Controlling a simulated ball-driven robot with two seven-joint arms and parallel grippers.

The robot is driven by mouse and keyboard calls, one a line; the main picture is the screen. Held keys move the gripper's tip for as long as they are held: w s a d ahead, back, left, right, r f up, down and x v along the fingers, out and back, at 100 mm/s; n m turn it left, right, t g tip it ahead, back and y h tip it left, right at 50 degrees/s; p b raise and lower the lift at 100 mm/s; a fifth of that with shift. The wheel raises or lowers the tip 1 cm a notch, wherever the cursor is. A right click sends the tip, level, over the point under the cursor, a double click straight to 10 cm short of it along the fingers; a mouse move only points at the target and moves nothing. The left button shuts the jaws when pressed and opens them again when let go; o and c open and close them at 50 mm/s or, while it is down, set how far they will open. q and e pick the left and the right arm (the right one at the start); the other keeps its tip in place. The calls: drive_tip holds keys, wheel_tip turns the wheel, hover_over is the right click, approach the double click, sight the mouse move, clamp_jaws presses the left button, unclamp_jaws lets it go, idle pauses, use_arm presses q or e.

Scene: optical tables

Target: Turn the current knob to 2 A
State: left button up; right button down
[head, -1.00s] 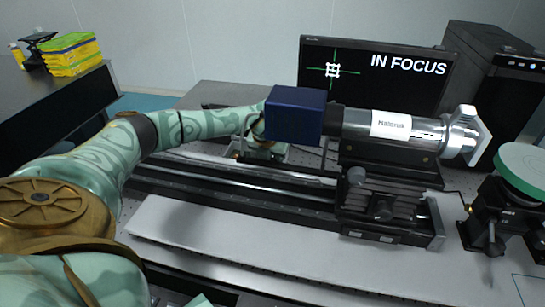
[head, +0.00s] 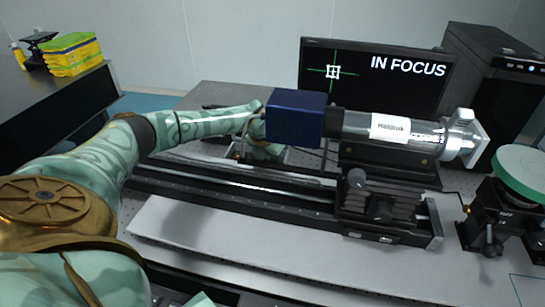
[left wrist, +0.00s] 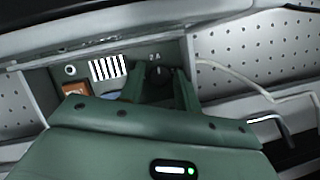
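In the left wrist view the dark current knob (left wrist: 158,75) sits on a grey-green panel (left wrist: 192,72), with "2 A" in white just above it. My left gripper (left wrist: 160,84) has its two green fingers on either side of the knob. I cannot tell whether they touch it. The finger shapes hide the knob's lower part. In the head view my left arm reaches in from the left, and its hand is mostly hidden behind a blue box. The knob does not show there. My right gripper is not in view.
The blue box (head: 295,118) and silver tube (head: 390,129) stand over a black rail (head: 230,192). A monitor (head: 425,90) behind reads "IN FOCUS".

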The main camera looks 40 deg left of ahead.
use_arm(q)
drive_tip(key=p+v, duration=0.3)
drive_tip(key=v, duration=1.3)
drive_tip(key=shift+p, duration=0.3)
drive_tip(key=shift+d, duration=0.1)
